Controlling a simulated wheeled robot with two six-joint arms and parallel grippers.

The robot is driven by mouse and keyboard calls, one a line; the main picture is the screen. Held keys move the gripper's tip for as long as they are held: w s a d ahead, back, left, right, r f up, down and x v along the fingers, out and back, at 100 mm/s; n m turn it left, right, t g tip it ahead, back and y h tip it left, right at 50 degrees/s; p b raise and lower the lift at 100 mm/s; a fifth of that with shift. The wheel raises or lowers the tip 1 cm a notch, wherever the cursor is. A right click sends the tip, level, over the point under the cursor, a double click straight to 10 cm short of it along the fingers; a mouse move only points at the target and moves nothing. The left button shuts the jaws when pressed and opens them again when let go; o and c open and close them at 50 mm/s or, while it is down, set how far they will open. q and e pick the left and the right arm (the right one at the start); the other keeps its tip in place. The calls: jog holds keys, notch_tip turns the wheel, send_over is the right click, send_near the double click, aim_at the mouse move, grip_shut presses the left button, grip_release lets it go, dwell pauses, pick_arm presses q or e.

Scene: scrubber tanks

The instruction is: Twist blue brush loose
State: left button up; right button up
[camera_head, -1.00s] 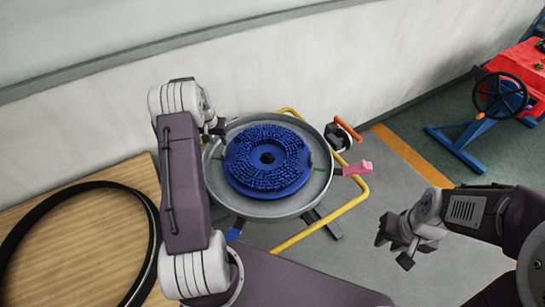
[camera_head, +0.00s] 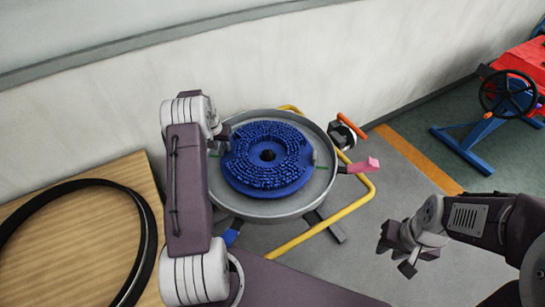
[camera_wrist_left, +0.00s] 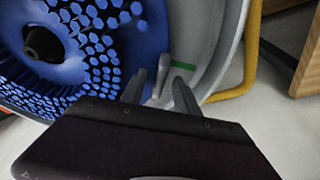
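The blue brush (camera_head: 290,152) is a round disc of dense bristles with a dark hub at its centre. It lies flat in a round grey pan (camera_head: 325,190). It also fills the upper left of the left wrist view (camera_wrist_left: 85,65). My left gripper (camera_head: 222,138) is over the brush's left edge by the pan wall. In the left wrist view its two fingers (camera_wrist_left: 158,92) are apart, with a narrow grey tab (camera_wrist_left: 162,74) showing between them; contact cannot be told. My right gripper (camera_head: 399,254) hangs empty over the floor at the right, its fingers apart.
A yellow tube frame (camera_head: 335,215) runs around the pan. A pink handle (camera_head: 363,166) and an orange-handled part (camera_head: 350,126) stick out at its right. A wooden table (camera_head: 75,225) with a black ring (camera_head: 150,225) stands at the left. A pale wall is close behind.

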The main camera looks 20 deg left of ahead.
aim_at(220, 151)
pick_arm(q)
grip_shut()
jog(key=shift+w+r, duration=0.1)
jog(key=shift+r, duration=0.05)
jog(key=shift+s+d+n+p, duration=0.35)
jog(key=shift+s+n, duration=0.1)
jog(key=shift+s, duration=0.3)
jog(key=shift+s+d+n+p, duration=0.2)
jog(key=shift+s+n+p, duration=0.2)
jog(key=shift+s, duration=0.3)
jog(key=shift+s+d+n+y+p, duration=0.3)
jog(key=shift+s+n, duration=0.15)
jog(key=shift+s, duration=0.2)
jog(key=shift+s+d+n, duration=0.35)
jog(key=shift+s+n, duration=0.15)
jog(key=shift+s, duration=0.1)
jog(key=shift+s+d+f, duration=0.1)
jog(key=shift+f, duration=0.1)
